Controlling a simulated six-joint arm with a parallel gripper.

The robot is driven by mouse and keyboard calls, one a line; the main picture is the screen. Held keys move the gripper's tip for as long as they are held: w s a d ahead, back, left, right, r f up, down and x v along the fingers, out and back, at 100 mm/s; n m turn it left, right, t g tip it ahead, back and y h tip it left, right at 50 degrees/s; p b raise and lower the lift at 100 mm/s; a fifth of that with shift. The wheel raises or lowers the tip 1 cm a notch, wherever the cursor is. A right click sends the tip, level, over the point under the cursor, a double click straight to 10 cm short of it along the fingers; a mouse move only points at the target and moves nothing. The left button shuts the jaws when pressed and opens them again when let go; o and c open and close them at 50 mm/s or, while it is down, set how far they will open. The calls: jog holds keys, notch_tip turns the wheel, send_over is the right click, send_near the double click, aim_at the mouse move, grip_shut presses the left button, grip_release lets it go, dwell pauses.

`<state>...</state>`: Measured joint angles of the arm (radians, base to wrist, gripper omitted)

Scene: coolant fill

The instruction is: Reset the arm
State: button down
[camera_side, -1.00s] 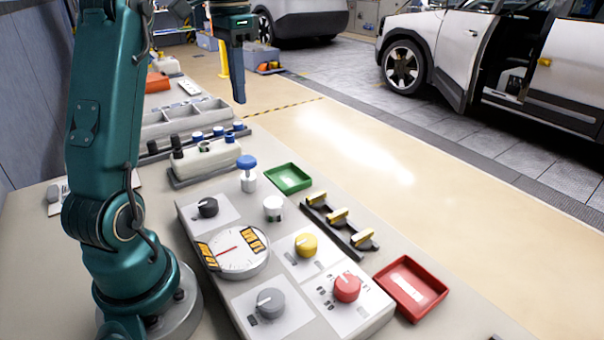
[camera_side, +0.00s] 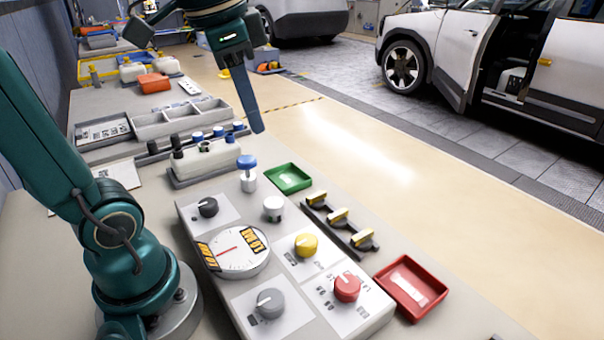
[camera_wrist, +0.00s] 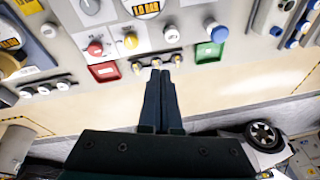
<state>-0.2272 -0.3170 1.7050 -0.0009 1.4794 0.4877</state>
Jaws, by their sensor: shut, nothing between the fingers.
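My gripper (camera_side: 256,127) is shut and empty, held in the air above the far right side of the bench in the side view. In the wrist view its two fingers (camera_wrist: 160,82) lie together, their tips pointing toward a rack of yellow-topped pieces (camera_wrist: 156,63). The control panel (camera_side: 225,213) lies below and nearer, with a dial (camera_side: 238,252), a yellow knob (camera_side: 306,245), a red knob (camera_side: 347,288), a grey knob (camera_side: 270,303) and a black knob (camera_side: 208,207). A blue-capped white piece (camera_side: 248,175) stands upright behind the panel.
A green tray (camera_side: 288,178) and a red tray (camera_side: 411,288) lie along the bench's right side. A white tank (camera_side: 205,158) and a grey divided bin (camera_side: 180,118) stand farther back. A car (camera_side: 440,50) with an open door stands beyond the floor. The air around my gripper looks clear.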

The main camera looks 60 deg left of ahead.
jog(key=s+d+f+n+t, duration=0.2)
jog(key=s+d+f+n, duration=0.1)
jog(key=f, duration=0.6)
jog(key=shift+s+d+f+h, duration=0.15)
jog(key=shift+s+d+h, duration=0.25)
jog(key=shift+s+d, duration=0.25)
jog(key=shift+w, duration=0.1)
